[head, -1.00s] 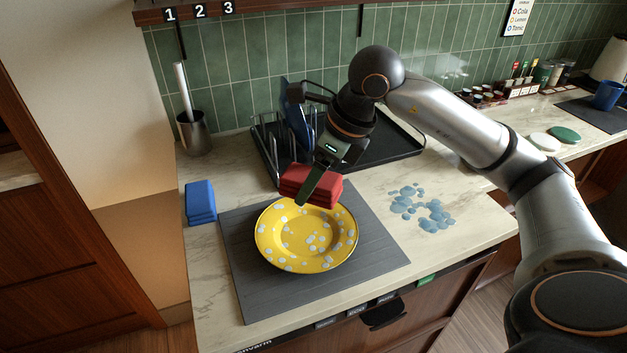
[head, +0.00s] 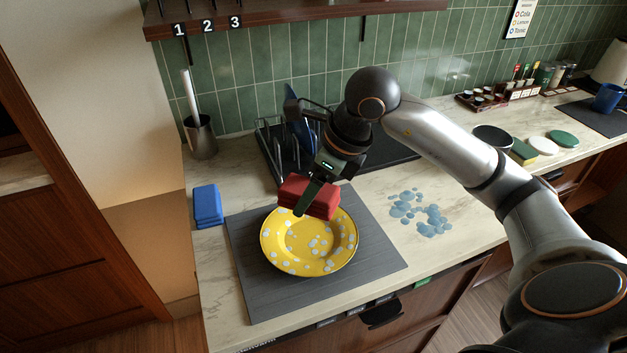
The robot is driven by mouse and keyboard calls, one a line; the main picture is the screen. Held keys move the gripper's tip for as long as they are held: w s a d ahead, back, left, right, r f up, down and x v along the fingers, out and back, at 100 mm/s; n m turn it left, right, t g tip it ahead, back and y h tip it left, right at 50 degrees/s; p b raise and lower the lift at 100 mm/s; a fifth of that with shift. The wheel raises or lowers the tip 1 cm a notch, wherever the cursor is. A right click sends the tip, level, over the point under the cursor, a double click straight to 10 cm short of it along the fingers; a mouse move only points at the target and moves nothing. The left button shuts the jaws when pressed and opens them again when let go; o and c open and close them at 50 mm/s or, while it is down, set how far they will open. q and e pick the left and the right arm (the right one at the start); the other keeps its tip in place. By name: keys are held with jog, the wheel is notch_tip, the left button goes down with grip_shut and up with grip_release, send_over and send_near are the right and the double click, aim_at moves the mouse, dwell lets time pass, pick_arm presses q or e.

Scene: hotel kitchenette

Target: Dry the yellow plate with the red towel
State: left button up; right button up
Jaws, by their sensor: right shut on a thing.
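The yellow plate (head: 308,256) lies on a dark grey mat (head: 262,295) on the counter. Pale blue-white spots, which look like water drops, dot its face, with several in the middle and along the left and front rim. My right gripper (head: 306,200) is shut on the folded red towel (head: 322,203). The towel is over the plate's back rim; I cannot tell whether it touches the plate. The gripper hides part of the towel. My left gripper is not in view.
A folded blue towel (head: 207,206) lies left of the mat. A dish rack with a blue plate (head: 298,135) stands behind. A water puddle (head: 420,212) is on the counter to the right. A metal holder with a brush (head: 200,138) stands at the back left.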

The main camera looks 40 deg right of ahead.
jog(key=shift+s+a+f, duration=0.1)
jog(key=b, duration=0.6)
send_over(304, 236)
jog(key=s, duration=0.1)
jog(key=f, duration=0.7)
jog(key=shift+s+d, duration=0.2)
jog(key=shift+d, duration=0.2)
jog(key=shift+f, duration=0.25)
jog(key=shift+f+b, duration=0.2)
jog(key=shift+b, duration=0.25)
jog(key=shift+f, duration=0.1)
jog(key=shift+f+b, duration=0.35)
jog(key=shift+b, duration=0.1)
